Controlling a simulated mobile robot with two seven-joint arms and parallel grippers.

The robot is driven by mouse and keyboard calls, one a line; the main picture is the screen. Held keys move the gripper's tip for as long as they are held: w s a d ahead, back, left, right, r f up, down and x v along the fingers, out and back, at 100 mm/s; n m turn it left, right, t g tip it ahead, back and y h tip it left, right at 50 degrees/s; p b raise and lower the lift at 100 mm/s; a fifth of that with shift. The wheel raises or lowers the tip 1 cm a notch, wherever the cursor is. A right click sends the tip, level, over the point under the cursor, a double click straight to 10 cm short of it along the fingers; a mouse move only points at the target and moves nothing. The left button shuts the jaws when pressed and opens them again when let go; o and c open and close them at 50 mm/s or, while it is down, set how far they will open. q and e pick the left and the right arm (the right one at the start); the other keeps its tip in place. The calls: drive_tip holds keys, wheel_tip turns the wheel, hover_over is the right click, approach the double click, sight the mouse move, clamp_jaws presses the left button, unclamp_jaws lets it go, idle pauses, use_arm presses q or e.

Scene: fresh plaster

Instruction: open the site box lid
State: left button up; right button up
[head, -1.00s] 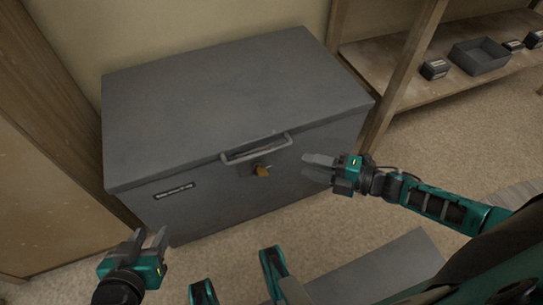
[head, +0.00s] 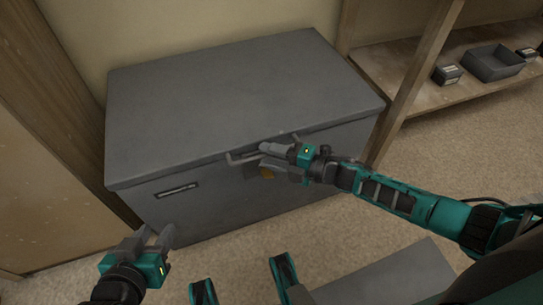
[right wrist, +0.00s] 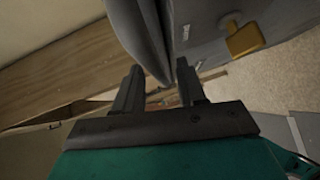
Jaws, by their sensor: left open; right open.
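The grey site box (head: 190,207) stands against the wall with its lid (head: 240,95) down. A grey handle (head: 240,158) is on the front edge of the lid, partly hidden by my right gripper. A yellow latch or padlock (head: 267,173) sits below it and also shows in the right wrist view (right wrist: 243,38). My right gripper (head: 262,155) is open at the right part of the handle. In the right wrist view a grey edge or bar runs between its fingers (right wrist: 159,68); whether they touch it I cannot tell. My left gripper (head: 158,237) is open and empty, in front of the box's left end.
A wooden shelf (head: 410,100) at the right holds a grey tray (head: 495,63) and small boxes (head: 447,75). A wooden panel (head: 45,190) stands close at the left of the box. The floor (head: 440,150) right of the box is clear.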

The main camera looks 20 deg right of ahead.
drive_tip(key=shift+c, duration=0.3)
clamp_jaws()
idle(0.4)
